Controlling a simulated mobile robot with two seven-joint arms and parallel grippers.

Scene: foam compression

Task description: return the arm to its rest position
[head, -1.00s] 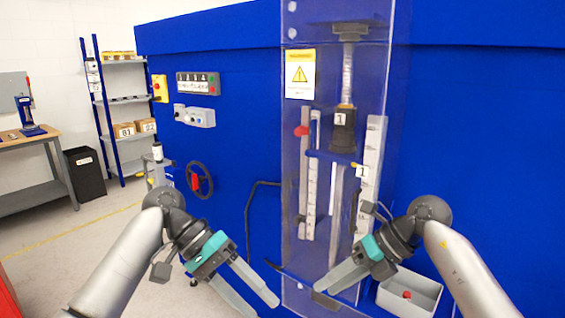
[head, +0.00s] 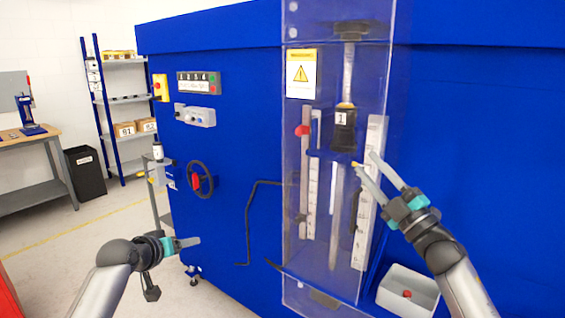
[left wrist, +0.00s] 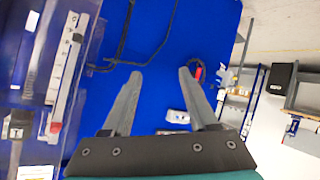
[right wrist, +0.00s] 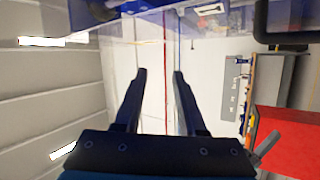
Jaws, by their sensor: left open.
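My left gripper (head: 195,241) is at the lower left of the head view, pointing right in front of the blue machine. In the left wrist view its two fingers (left wrist: 157,85) are apart with nothing between them. My right gripper (head: 366,161) is raised in front of the right side of the clear guard (head: 295,205), pointing up and left. Its fingers are apart and empty in the right wrist view (right wrist: 159,75). I cannot tell whether it touches the guard. It partly hides the fixture behind it.
The blue machine (head: 460,120) fills the middle and right. A handwheel (head: 206,178) and control boxes (head: 198,84) project from its front. A grey bin (head: 390,306) with a red piece sits at the lower right. Open floor (head: 60,270) lies at the left.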

